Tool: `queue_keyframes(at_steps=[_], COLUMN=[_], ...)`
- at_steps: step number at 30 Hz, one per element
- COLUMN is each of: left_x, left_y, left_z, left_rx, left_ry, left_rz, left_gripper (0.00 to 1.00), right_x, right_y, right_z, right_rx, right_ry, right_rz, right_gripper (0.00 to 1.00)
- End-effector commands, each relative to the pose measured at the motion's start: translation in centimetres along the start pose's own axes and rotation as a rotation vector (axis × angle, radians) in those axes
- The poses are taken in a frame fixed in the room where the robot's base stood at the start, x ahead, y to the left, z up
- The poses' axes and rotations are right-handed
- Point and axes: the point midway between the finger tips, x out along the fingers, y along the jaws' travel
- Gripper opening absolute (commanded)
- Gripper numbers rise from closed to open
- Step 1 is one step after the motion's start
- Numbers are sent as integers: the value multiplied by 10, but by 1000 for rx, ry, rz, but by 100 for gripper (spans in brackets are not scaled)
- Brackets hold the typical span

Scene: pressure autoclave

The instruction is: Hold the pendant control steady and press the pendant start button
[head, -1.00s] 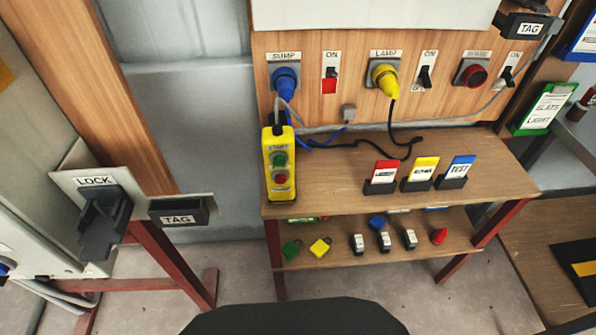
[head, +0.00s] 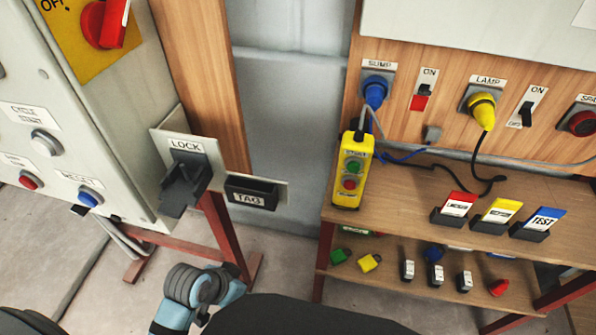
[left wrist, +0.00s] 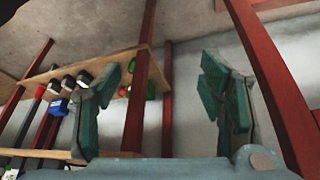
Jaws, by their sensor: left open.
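The yellow pendant control (head: 343,190) stands upright at the left end of the wooden bench in the head view. Its green button (head: 354,166) sits above a red button (head: 349,184). A cable runs from its top toward the blue SUMP plug. My left gripper (left wrist: 165,95) is open and empty in the left wrist view, its teal-padded fingers wide apart. Part of my left arm shows low in the head view, below and left of the pendant, apart from it. I cannot make out the pendant in the left wrist view. My right gripper is not in view.
The LOCK holder (head: 187,172) and TAG holder (head: 252,193) jut out left of the bench. A control cabinet (head: 75,130) stands at far left. Red, yellow and blue cards stand right of the pendant. Red legs and a shelf (left wrist: 75,68) surround the gripper's view.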

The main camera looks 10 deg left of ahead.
Motion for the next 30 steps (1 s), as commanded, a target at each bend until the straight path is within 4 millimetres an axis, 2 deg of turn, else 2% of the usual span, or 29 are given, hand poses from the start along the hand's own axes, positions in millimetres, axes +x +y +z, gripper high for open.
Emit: queue_keyframes(at_steps=[1, 5, 6, 9, 12, 15, 20, 23, 30], left_x=[4, 11, 10, 1, -9, -16, -15, -4, 34], left_y=[6, 23, 28, 36, 40, 41, 45, 51, 75], left_z=[-31, -116, -144, -203, -239, -260, -272, -276, -295], left_rx=[65, 252, 303, 403, 457, 486, 500, 499, 500], left_ry=[55, 229, 292, 434, 531, 588, 619, 621, 619], left_rz=[57, 218, 262, 341, 381, 400, 408, 409, 409], left_gripper=[63, 63, 63, 63, 63, 63, 63, 63, 63], right_x=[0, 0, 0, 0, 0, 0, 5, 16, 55], right_y=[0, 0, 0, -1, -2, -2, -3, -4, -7], right_z=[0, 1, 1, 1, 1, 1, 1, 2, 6], right_rx=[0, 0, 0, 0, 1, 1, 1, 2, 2], right_ry=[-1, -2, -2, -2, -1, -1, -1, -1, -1], right_rz=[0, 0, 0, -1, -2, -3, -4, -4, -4], right_gripper=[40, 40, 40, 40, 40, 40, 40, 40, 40])
